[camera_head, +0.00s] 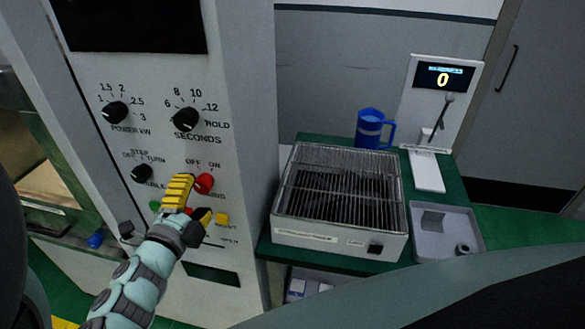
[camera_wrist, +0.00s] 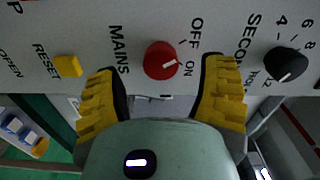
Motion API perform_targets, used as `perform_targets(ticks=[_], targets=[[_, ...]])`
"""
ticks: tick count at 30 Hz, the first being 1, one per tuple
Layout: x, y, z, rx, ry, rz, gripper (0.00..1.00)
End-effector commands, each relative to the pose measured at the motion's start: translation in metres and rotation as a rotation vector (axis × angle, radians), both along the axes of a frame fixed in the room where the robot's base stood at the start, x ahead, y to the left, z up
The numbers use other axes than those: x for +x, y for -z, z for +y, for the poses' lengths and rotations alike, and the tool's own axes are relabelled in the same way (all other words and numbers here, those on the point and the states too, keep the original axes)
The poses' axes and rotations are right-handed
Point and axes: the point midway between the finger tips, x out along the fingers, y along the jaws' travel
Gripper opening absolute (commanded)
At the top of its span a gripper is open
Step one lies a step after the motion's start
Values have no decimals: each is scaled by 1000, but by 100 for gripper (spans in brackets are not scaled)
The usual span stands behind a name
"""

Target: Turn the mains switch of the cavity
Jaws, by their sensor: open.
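The mains switch is a round red knob (camera_head: 204,183) on the front panel of the white cabinet (camera_head: 240,120), under the OFF and ON labels. In the wrist view the red knob (camera_wrist: 158,60) sits between my two yellow fingers, with a gap on each side. Its white mark points roughly toward the ON label. My gripper (camera_head: 192,203) is open and empty, facing the panel just below and left of the knob in the head view. It also shows in the wrist view (camera_wrist: 162,75). How far the fingertips are from the panel is unclear.
Black knobs for power (camera_head: 116,112), seconds (camera_head: 186,119) and step/turn (camera_head: 141,173) surround the switch. A yellow reset button (camera_head: 222,219) is close by. Right of the cabinet, a green bench holds a grilled box (camera_head: 335,240), a blue mug (camera_head: 370,128), a display stand (camera_head: 428,170) and a grey tray (camera_head: 430,250).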

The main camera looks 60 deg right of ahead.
Motion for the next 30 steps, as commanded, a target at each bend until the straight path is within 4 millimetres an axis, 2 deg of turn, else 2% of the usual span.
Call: perform_targets(ticks=[3,9,26,30], targets=[[-7,1,19,3,-5,2,71],[-12,0,33,2,-5,1,71],[-15,0,35,0,-1,0,71],[-12,-8,38,-55,-8,26,71]])
